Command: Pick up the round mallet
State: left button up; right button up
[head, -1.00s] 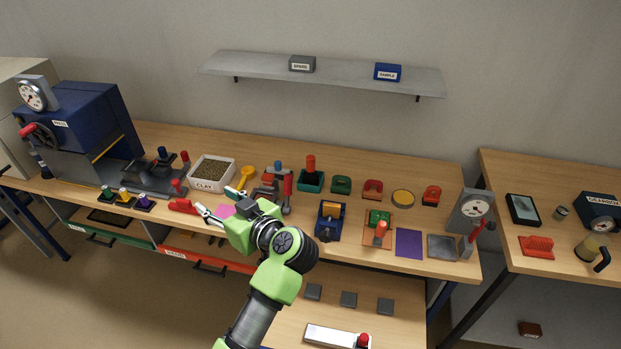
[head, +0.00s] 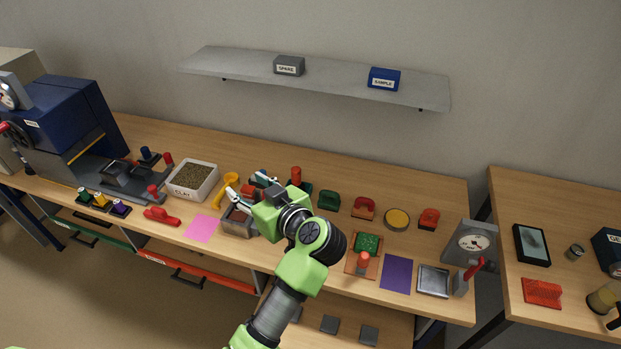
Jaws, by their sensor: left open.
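My left gripper (head: 248,186) is open, over the middle of the long bench, its fingers pointing to the back left. I cannot tell for certain which object is the round mallet. A red upright cylinder (head: 296,175) stands at a dark green tray just behind and right of my gripper. An orange-red knob-like handle (head: 363,262) stands on an orange board (head: 352,268), right of my arm. My gripper and wrist partly hide a small stand with blue and red parts, and I see no contact clearly. My right gripper is out of view.
A clay bin (head: 192,181), a yellow scoop (head: 227,188) and a grey tray (head: 238,222) lie near my gripper. A pink sheet (head: 202,229) and a red tool (head: 162,216) lie left. A dial gauge (head: 470,243) stands at the right end. A shelf (head: 340,84) hangs above.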

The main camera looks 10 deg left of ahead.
aim_at(296, 172)
jog(key=i+l, duration=0.65)
jog(key=i, duration=0.1)
